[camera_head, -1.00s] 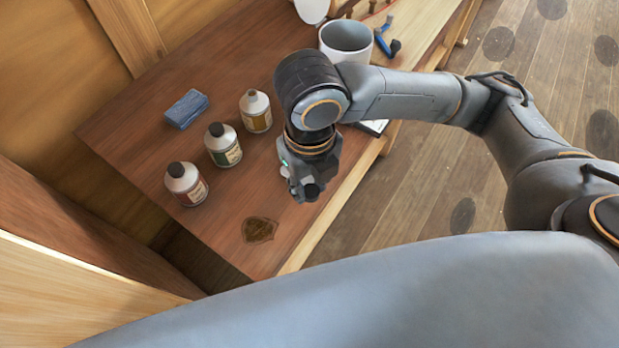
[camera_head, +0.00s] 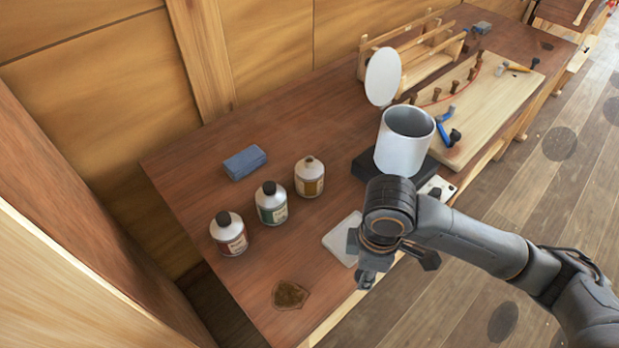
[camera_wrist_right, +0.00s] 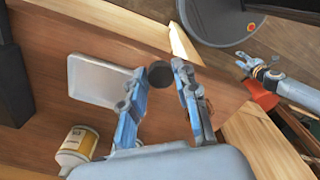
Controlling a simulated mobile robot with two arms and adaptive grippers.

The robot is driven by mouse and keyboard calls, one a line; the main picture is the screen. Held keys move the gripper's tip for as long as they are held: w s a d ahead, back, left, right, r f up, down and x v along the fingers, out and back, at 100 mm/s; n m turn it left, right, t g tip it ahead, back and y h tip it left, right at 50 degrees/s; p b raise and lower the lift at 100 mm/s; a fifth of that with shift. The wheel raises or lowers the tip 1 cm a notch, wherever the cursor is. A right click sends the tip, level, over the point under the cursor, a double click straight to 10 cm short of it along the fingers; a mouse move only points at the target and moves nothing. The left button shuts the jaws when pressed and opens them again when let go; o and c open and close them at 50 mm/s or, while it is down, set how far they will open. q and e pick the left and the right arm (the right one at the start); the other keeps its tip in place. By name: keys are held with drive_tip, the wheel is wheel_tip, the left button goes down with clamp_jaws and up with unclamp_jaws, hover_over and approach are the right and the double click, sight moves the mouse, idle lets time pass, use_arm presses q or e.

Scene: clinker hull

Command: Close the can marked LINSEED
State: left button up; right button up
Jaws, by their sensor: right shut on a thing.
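Three cans stand in a row on the bench: a red-label can (camera_head: 230,234) and a green-label can (camera_head: 271,203), both with dark caps, and a yellow-label can (camera_head: 309,178) with no dark cap on its neck. The lettering is too small to read. The yellow-label can also shows in the right wrist view (camera_wrist_right: 77,143). My right gripper (camera_head: 366,279) is near the bench's front edge, right of the cans. In the wrist view its fingers are shut on a dark round cap (camera_wrist_right: 160,74). What seems to be my left gripper (camera_wrist_right: 248,66) shows small at the right there, its opening unclear.
A pale square tray (camera_head: 341,239) lies between the cans and my right gripper. A blue block (camera_head: 244,162) lies behind the cans. A white mug-like pot (camera_head: 404,142) stands on a dark base to the right. A brown patch (camera_head: 290,295) marks the front corner.

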drive_tip(key=d+f+m, duration=0.6)
drive_tip(key=m, duration=0.9)
drive_tip(key=shift+s, duration=0.4)
drive_tip(key=shift+d+r, duration=0.1)
